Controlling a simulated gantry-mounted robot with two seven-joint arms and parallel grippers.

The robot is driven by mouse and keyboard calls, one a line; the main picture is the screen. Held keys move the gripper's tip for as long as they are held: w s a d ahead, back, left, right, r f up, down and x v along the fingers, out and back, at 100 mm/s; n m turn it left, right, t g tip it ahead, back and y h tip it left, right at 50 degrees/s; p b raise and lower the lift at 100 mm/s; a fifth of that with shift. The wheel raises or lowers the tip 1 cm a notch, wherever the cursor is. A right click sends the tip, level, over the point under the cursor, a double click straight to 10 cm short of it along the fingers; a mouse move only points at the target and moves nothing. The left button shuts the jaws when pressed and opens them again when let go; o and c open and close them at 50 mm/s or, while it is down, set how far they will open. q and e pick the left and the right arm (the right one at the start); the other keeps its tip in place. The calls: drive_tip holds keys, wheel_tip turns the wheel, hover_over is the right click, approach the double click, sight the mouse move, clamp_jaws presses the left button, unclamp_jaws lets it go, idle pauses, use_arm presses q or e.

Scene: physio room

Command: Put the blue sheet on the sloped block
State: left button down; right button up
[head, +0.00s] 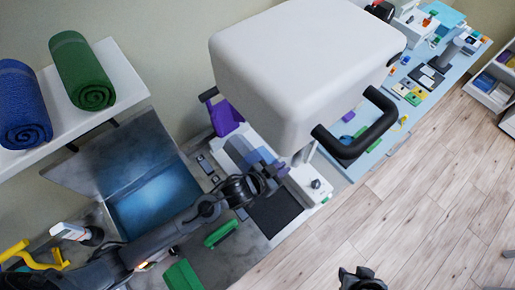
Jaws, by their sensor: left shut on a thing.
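My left gripper (270,177) reaches in from the left over the worktop and is shut at the edge of a blue sheet (262,157). The sheet shows as a blue, partly shaded patch beside a white and pale-blue surface; the arm and the big white block hide part of it. I cannot clearly make out the sloped block; a purple angled piece (226,117) stands just behind, against the wall. My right gripper (362,279) shows only as a dark shape at the bottom edge, away from the worktop; its jaws cannot be made out.
Rolled blue (22,105) and green (82,70) towels sit on a shelf. Wooden floor (420,200) is clear at right.

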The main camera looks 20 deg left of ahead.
sight(258, 151)
use_arm(q)
drive_tip(key=w+a, duration=0.1)
drive_tip(key=a, duration=0.2)
drive_tip(key=w+a+p, duration=0.1)
drive_tip(key=w+a, duration=0.1)
drive_tip(key=a, duration=0.1)
drive_tip(key=w+a, duration=0.2)
drive_tip(key=a, duration=0.1)
drive_tip(key=shift+w+a, duration=0.2)
drive_tip(key=shift+a, duration=0.15)
drive_tip(key=shift+f, duration=1.75)
drive_tip(key=shift+f, duration=0.6)
drive_tip(key=c, duration=1.1)
unclamp_jaws()
drive_tip(key=shift+c, duration=0.2)
